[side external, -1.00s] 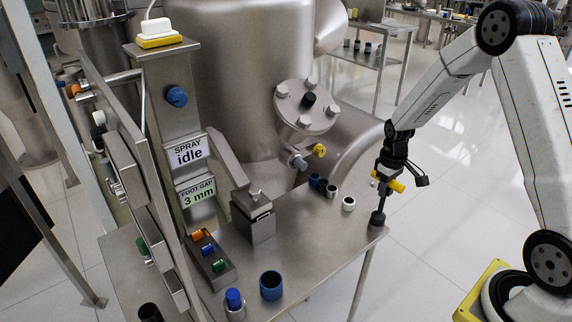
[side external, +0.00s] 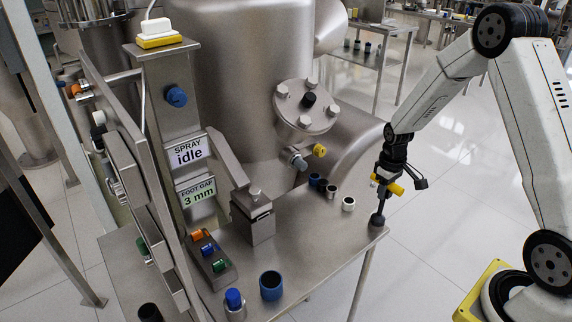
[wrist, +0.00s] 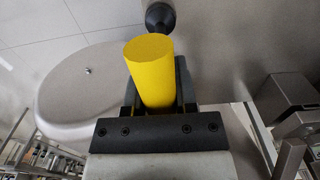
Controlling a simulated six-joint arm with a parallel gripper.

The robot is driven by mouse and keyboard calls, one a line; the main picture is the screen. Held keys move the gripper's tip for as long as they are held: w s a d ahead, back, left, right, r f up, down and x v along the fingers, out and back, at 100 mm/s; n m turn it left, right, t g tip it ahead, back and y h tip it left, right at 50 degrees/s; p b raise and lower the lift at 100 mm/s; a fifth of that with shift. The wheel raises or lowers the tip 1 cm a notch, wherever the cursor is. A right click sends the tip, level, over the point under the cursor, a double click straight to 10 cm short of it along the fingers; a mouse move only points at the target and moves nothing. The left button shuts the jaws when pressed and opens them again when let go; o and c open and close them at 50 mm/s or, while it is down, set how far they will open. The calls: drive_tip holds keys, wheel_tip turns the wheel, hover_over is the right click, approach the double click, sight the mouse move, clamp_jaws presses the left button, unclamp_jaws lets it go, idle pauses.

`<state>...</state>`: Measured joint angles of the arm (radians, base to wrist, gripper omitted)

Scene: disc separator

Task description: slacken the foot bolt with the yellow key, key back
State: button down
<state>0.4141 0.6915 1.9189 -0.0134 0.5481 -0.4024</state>
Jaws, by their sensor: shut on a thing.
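My gripper (side external: 385,184) is shut on the yellow key (side external: 396,187) near the right corner of the bench. In the wrist view the yellow key's thick round handle (wrist: 150,75) stands between the jaws of my gripper (wrist: 155,98). The key's far end is hidden. A dark round-based post (side external: 378,219) stands on the bench corner just below the gripper; I cannot tell whether the key touches it. The foot gap sign (side external: 197,192) reads 3 mm.
A rack (side external: 219,272) holds orange, blue and green handles. A blue cup (side external: 271,286) and a blue-capped jar (side external: 235,303) stand at the front. Small dark and white cups (side external: 348,204) stand left of my gripper. The steel vessel (side external: 235,70) rises behind. The spray sign (side external: 187,150) reads idle.

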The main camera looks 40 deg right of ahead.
drive_tip(key=shift+f, duration=0.8)
drive_tip(key=shift+c, duration=1.6)
unclamp_jaws()
drive_tip(key=shift+r, duration=0.15)
drive_tip(key=shift+w+r, duration=0.1)
drive_tip(key=shift+r, duration=3.7)
drive_tip(key=shift+r, duration=2)
